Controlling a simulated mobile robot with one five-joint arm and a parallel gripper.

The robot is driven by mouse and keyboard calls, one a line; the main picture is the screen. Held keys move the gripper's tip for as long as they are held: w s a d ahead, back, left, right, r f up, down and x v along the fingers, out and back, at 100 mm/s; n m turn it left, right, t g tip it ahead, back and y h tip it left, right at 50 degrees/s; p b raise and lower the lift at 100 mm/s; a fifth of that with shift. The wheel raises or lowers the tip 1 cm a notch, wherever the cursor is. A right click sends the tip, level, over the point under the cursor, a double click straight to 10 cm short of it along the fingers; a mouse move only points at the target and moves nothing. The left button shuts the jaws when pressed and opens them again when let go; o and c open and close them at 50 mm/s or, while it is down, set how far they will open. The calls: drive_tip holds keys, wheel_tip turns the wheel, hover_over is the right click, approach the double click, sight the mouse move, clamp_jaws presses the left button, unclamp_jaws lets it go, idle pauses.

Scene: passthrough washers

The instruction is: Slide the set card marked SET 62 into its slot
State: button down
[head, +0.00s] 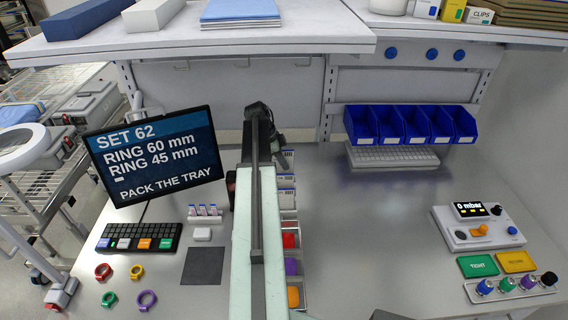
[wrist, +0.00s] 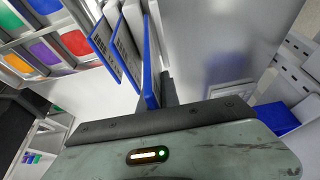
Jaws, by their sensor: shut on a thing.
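My gripper (wrist: 165,92) is shut on a white card with a blue edge (wrist: 151,65) in the wrist view. The card is seen nearly edge-on, so its marking cannot be read. Just left of it stand two more blue-edged cards with printed labels (wrist: 104,46) (wrist: 132,25). Whether the held card is in a slot or free of one cannot be told. In the head view my arm covers the middle of the bench and hides the held card. Labelled cards (head: 287,180) show beside my arm on its right. The monitor (head: 153,155) reads SET 62, RING 60 mm, RING 45 mm, PACK THE TRAY.
A tray with red, purple and orange pieces (head: 291,240) lies close along my arm. Several coloured rings (head: 147,299), a keyboard (head: 139,238) and a dark mat (head: 203,266) are on the left. Blue bins (head: 400,127) stand at the back. The bench right of centre is clear.

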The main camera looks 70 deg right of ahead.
sight(284, 152)
drive_tip(key=shift+f+b, duration=2.1)
drive_tip(key=shift+b, duration=0.05)
idle(0.4)
drive_tip(key=c, duration=0.9)
unclamp_jaws()
drive_tip(key=shift+c, duration=0.2)
wheel_tip(284, 152, up, 9)
drive_tip(key=p, duration=0.9)
drive_tip(key=shift+r, duration=0.1)
